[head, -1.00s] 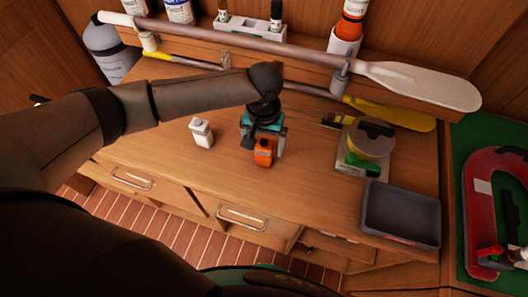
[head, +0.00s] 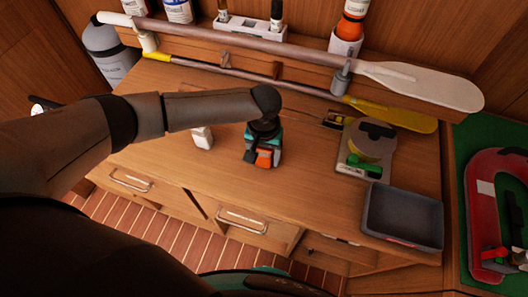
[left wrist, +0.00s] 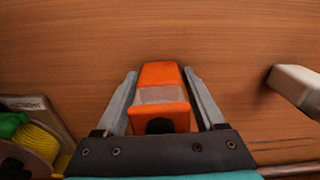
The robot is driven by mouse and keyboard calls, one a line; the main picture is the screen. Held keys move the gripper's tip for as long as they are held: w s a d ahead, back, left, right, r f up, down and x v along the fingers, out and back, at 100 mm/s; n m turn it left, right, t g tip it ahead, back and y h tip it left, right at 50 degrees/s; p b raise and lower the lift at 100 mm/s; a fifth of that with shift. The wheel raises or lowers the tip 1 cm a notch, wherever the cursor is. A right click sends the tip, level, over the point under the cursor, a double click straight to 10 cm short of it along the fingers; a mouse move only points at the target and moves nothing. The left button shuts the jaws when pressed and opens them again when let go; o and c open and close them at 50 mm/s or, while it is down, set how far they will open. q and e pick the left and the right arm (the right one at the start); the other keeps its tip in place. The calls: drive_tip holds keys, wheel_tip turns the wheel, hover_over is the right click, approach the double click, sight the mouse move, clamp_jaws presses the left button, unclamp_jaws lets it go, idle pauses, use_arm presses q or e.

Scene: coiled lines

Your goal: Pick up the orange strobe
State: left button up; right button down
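The orange strobe (head: 264,157) is a small orange block standing on the wooden countertop, partly hidden under my left gripper in the head view. In the left wrist view the strobe (left wrist: 160,95) has a grey band and a dark round spot at its near end. My left gripper (head: 262,160) is low over it, pointing down. Its two grey fingers (left wrist: 160,80) are open, one on each side of the strobe. The left finger is very close to it; a narrow gap shows on the right. I cannot tell whether either finger touches. My right gripper is not in view.
A white bottle (head: 202,137) stands left of the strobe, partly behind my arm. A board with a yellow coil (head: 368,147) and a grey tray (head: 403,215) are to the right. Oars (head: 420,85) hang along the back. The counter in front is clear.

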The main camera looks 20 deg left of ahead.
use_arm(q)
clamp_jaws()
idle(0.3)
